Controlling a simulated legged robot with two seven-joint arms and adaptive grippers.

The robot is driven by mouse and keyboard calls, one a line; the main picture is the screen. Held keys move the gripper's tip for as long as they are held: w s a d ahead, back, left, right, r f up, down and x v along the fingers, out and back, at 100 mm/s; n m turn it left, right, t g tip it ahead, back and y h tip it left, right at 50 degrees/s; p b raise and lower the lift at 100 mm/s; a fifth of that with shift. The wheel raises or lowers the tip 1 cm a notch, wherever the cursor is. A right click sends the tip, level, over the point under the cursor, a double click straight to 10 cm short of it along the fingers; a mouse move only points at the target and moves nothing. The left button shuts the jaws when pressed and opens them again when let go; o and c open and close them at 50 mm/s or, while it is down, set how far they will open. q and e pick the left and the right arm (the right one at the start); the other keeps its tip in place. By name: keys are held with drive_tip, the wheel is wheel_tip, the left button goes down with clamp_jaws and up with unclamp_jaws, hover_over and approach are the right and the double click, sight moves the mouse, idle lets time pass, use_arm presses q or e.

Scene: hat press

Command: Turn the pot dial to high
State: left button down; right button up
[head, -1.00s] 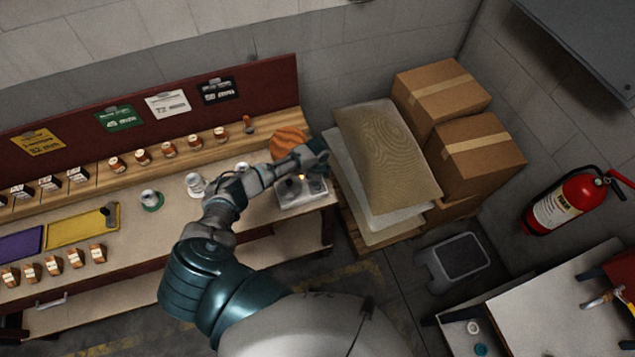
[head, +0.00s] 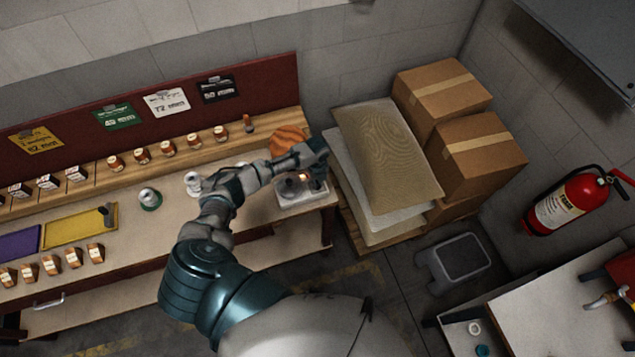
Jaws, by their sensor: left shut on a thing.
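The pot unit (head: 287,204) is a low grey metal box at the right end of the workbench, with a dark round part on top and a small orange glow near the gripper. My left arm reaches across the bench from below. My left gripper (head: 318,182) points down at the right side of the pot unit and is shut on the pot dial. The fingers and wrist cover the dial, so its setting cannot be read. My right gripper is not in view.
An orange ribbed object (head: 287,139) stands just behind the pot unit. Stacked sacks (head: 387,158) and cardboard boxes (head: 480,150) are close on the right. A red fire extinguisher (head: 567,203) hangs on the wall. Small jars line the shelf (head: 92,182) behind the bench.

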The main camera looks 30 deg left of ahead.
use_arm(q)
drive_tip(key=shift+w+a+r+m, duration=0.15)
drive_tip(key=shift+w+r+m, duration=0.15)
drive_tip(key=shift+m, duration=0.2)
drive_tip(key=c, duration=1.4)
unclamp_jaws()
drive_tip(key=shift+o, duration=1)
drive_tip(key=shift+f, duration=0.1)
drive_tip(key=shift+s+f, duration=0.1)
wheel_tip(320, 180, up, 12)
drive_tip(key=shift+f, duration=0.15)
